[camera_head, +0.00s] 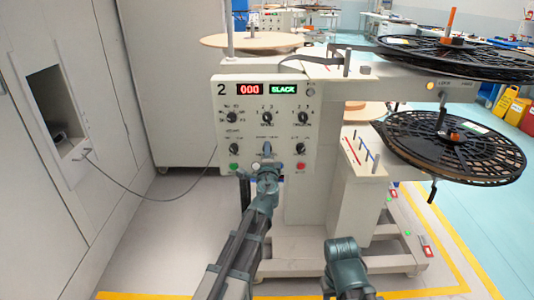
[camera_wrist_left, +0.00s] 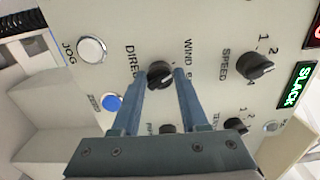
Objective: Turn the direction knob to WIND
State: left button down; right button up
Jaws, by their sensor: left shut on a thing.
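The direction knob (camera_wrist_left: 160,73) is a small black knob on the pale control panel (camera_head: 284,134). In the left wrist view the partly covered DIRECTION label is beside it and the word WIND is printed close by. My left gripper (camera_wrist_left: 163,76) has one finger on each side of the knob and is shut on it. I cannot tell exactly where the knob's pointer is. In the head view my left gripper (camera_head: 267,154) reaches the lower middle of the panel and hides the knob. My right arm shows at the bottom, but its gripper is out of view.
The speed knob (camera_wrist_left: 255,66), white JOG button (camera_wrist_left: 92,50) and blue button (camera_wrist_left: 112,103) are close by. The green display (camera_head: 284,89) reads SLACK; the red one (camera_head: 250,90) reads 000. Black reels (camera_head: 455,150) stick out at the right.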

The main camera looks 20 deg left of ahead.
pick_arm(q)
jog(key=shift+s+n, duration=0.1)
jog(key=shift+n, duration=0.2)
jog(key=shift+c, duration=2.2)
grip_release()
